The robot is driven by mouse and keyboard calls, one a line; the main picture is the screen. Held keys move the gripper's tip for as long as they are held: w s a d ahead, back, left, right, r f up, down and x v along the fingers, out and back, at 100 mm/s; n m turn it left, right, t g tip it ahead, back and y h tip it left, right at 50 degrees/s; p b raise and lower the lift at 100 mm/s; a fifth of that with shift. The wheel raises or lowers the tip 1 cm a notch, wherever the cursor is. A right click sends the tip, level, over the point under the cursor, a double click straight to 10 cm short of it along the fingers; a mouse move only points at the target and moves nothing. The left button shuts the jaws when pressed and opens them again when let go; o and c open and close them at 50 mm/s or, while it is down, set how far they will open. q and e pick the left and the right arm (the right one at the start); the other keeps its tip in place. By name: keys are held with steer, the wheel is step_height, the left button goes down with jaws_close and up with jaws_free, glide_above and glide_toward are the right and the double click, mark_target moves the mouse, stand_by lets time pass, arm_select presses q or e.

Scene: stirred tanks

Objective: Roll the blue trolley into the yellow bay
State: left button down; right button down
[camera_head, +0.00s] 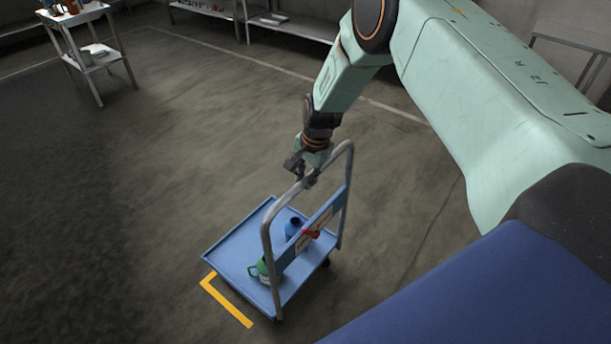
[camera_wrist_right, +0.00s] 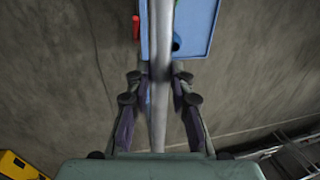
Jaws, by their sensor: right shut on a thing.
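The blue trolley (camera_head: 238,247) stands on the floor in the lower middle of the head view. It has a flat rimmed deck and a grey tube handle (camera_head: 267,240). My right gripper (camera_head: 304,173) is shut on the top bar of the handle. In the right wrist view the bar runs between the fingers of my right gripper (camera_wrist_right: 160,92), with part of the blue trolley (camera_wrist_right: 203,22) beyond. A yellow corner marking (camera_head: 226,303) lies on the floor by the deck's near left corner; the rest of the bay's outline is not visible there. My left gripper is not in view.
A blue bottle (camera_head: 293,228) and a green container (camera_head: 263,269) stand on the trolley. A small side table (camera_head: 90,55) stands at the back left, and low shelving (camera_head: 290,28) lines the back wall. The floor left of the trolley is clear.

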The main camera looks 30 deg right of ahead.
steer(key=shift+w+r, duration=0.2)
steer(key=shift+w, duration=0.15)
steer(key=c, duration=1.5)
jaws_free()
steer(key=o, duration=0.3)
steer(key=shift+a+f, duration=0.1)
steer(key=shift+a, duration=0.05)
steer(key=shift+o, duration=0.2)
steer(key=shift+s, duration=0.15)
step_height(320, 180, up, 12)
steer(key=s+d, duration=0.1)
steer(key=s, duration=0.1)
steer(key=shift+s+f, duration=0.1)
